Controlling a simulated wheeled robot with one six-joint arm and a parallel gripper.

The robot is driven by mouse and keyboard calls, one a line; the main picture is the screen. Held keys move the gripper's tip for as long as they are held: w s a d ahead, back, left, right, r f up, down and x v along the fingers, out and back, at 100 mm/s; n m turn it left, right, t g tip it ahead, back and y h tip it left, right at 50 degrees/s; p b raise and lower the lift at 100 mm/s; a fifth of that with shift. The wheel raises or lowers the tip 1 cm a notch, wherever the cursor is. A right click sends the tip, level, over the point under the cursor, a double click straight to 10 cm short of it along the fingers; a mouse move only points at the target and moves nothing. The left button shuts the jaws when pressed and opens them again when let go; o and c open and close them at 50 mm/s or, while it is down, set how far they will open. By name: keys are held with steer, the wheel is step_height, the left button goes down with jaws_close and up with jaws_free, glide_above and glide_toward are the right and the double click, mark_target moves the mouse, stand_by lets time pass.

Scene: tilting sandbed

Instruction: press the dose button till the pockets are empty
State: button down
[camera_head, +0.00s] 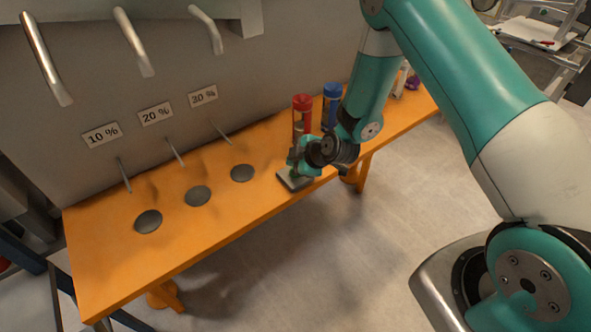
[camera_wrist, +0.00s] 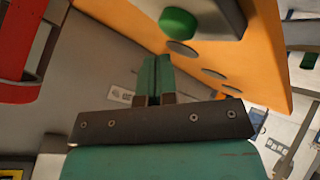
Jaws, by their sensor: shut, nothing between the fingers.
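The dose button is a green round cap (camera_wrist: 178,22) on a grey box (camera_wrist: 222,14) at the top of the wrist view. The box (camera_head: 290,183) also sits on the orange bench in the head view, where my arm hides the button. My gripper (camera_wrist: 155,58) is shut and empty, its green fingertips close to the button but apart from it in the wrist picture. In the head view my gripper (camera_head: 295,166) is just above the box. Three dark round discs, likely the pockets, lie along the bench: left (camera_head: 148,221), middle (camera_head: 198,196), right (camera_head: 242,173). I cannot tell what they hold.
A red canister (camera_head: 302,103) and a blue one (camera_head: 331,92) stand behind my gripper on the bench (camera_head: 105,262). Labels (camera_head: 101,135) and thin rods (camera_head: 124,175) line the grey wall above the discs. Open floor lies in front.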

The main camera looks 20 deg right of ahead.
steer(key=shift+f, duration=0.1)
stand_by(0.4)
steer(key=shift+f+b, duration=0.35)
steer(key=shift+b, duration=0.35)
steer(key=shift+f+b, duration=0.5)
steer(key=shift+b, duration=0.1)
stand_by(0.4)
steer(key=shift+r, duration=0.1)
steer(key=shift+r+p, duration=0.4)
steer(key=shift+r, duration=0.45)
steer(key=shift+r+p, duration=1.35)
steer(key=shift+r, duration=1.2)
